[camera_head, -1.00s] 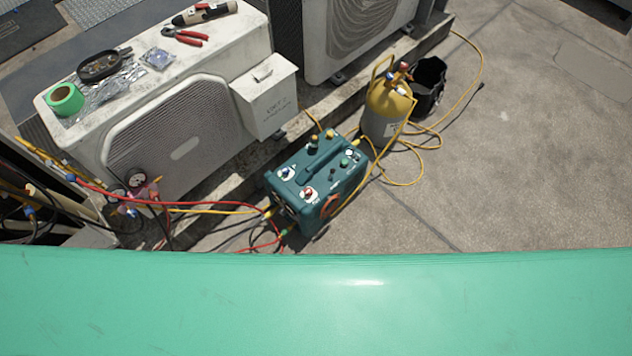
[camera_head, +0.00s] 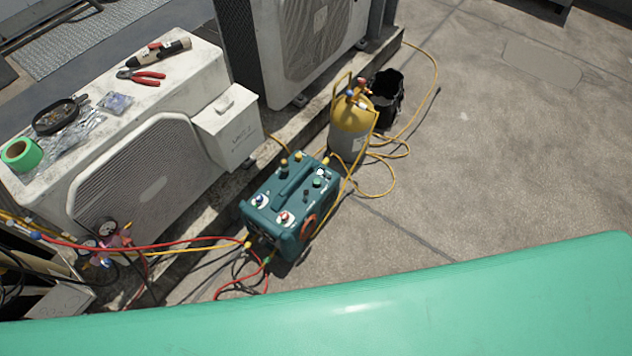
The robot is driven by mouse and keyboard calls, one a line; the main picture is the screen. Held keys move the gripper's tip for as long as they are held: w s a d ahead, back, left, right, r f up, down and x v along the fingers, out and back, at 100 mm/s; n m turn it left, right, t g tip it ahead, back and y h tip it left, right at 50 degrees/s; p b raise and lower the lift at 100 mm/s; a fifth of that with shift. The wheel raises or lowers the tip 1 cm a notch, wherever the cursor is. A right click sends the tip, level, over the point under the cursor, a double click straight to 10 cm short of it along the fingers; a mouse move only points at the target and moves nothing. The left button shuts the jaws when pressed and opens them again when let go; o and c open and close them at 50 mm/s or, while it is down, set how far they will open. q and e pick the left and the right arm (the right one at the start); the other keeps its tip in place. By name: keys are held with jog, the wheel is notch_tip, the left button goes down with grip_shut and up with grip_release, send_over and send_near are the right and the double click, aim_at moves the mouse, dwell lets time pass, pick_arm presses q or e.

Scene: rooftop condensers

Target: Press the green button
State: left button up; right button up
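A teal machine (camera_head: 286,203) with a carry handle stands on the ground in the middle of the view, in front of the condensers. A small green button or knob (camera_head: 317,183) shows on its top panel, toward the right end. White, red, black and yellow fittings sit around it on the same panel. The green part is small, and I cannot tell its exact shape. Neither of my grippers is in view.
A yellow and grey gas cylinder (camera_head: 352,125) and a black bucket (camera_head: 386,97) stand behind the machine. Red and yellow hoses run to gauges (camera_head: 106,229) at left. A white condenser (camera_head: 140,185) carries tools and green tape (camera_head: 21,154). Concrete at right is open.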

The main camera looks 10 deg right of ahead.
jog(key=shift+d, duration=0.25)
